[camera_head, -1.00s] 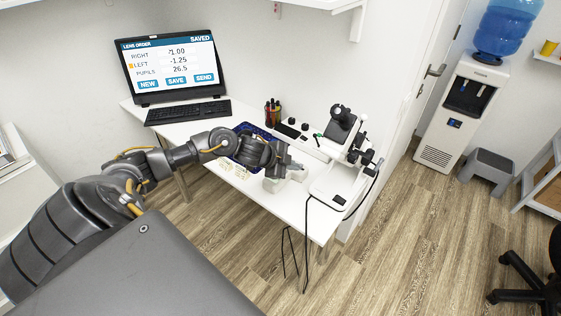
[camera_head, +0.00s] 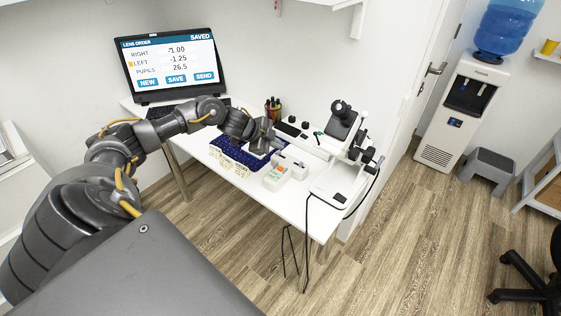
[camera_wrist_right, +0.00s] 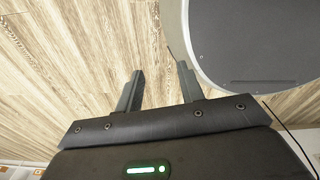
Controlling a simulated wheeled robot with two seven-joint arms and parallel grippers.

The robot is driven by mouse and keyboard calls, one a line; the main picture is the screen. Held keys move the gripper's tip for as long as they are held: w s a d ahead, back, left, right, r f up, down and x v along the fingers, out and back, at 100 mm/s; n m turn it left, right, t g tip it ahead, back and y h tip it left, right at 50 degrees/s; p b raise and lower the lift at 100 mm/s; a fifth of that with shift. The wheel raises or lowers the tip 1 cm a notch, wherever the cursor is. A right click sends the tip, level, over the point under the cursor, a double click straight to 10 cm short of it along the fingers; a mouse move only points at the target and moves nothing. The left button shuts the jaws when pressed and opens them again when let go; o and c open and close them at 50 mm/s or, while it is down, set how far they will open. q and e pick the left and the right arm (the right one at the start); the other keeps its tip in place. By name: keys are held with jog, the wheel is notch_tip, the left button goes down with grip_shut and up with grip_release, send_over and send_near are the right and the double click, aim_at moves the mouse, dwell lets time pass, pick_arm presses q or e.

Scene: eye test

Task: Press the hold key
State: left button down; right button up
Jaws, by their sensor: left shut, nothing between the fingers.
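A small white device (camera_head: 277,178) with tiny coloured keys, green and orange-red, lies on the white desk (camera_head: 252,184) near its front edge. The key labels are too small to read, so I cannot tell which is the hold key. My left gripper (camera_head: 266,147) is shut and empty. It is above the back of the desk, behind and left of the device, apart from it. The device's key side is uncovered. My right gripper (camera_wrist_right: 158,84) shows in the right wrist view, open and empty, away from the desk, with wood floor beyond its fingers.
A dark blue tray (camera_head: 222,148) lies left of the device, with small pale pieces in front. A white optical instrument (camera_head: 343,150) stands to the right.

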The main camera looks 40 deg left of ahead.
pick_arm(q)
jog(key=b, duration=0.6)
send_over(281, 168)
jog(key=s, duration=0.1)
jog(key=f, duration=0.4)
jog(key=a+f, duration=0.1)
jog(key=f, duration=0.1)
jog(key=shift+f, duration=0.85)
jog(key=shift+d, duration=0.1)
